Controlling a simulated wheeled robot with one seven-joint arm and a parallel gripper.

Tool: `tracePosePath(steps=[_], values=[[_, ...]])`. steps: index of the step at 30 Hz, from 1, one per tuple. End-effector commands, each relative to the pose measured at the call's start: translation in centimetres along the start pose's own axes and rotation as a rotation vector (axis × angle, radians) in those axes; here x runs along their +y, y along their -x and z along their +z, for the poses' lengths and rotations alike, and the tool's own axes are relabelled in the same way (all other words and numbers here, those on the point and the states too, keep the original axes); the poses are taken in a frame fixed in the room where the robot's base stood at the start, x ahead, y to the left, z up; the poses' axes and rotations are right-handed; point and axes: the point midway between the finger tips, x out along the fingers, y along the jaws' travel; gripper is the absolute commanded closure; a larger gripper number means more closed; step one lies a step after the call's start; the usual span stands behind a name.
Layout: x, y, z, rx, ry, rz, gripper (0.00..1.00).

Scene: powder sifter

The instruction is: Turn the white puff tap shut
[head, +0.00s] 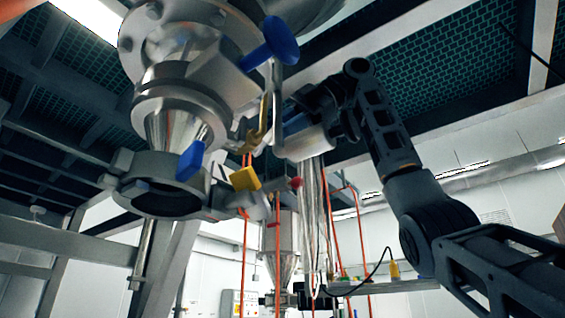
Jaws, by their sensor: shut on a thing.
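The white puff tap shows as a pale upright lever (277,97) beside the metal sifter outlet, just below the upper blue handle. My gripper (291,112) reaches it from the right and is shut on it. The fingertips are small and dark against the metal, so the exact grip is hard to make out. Part of the tap is hidden behind my gripper and wrist.
The steel sifter cone (184,128) hangs at the left, above a ring clamp (160,168). Around it are an upper blue handle (280,40), a lower blue handle (190,160), a yellow handle (245,178) and a red knob (295,183). Orange hoses (277,250) hang below.

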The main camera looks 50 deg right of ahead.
Motion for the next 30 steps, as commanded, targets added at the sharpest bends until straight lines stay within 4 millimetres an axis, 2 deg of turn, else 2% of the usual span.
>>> tracePosePath(steps=[3,4,10,30], values=[[-0.08,-0.04,0.1,0.0,-0.001,-0.002,1.0],[-0.08,-0.04,0.1,0.0,-0.001,-0.002,0.72],[-0.07,-0.02,0.06,0.0,0.0,-0.001,0.53],[-0.43,-0.06,0.17,-0.001,0.02,0.049,0.51]])
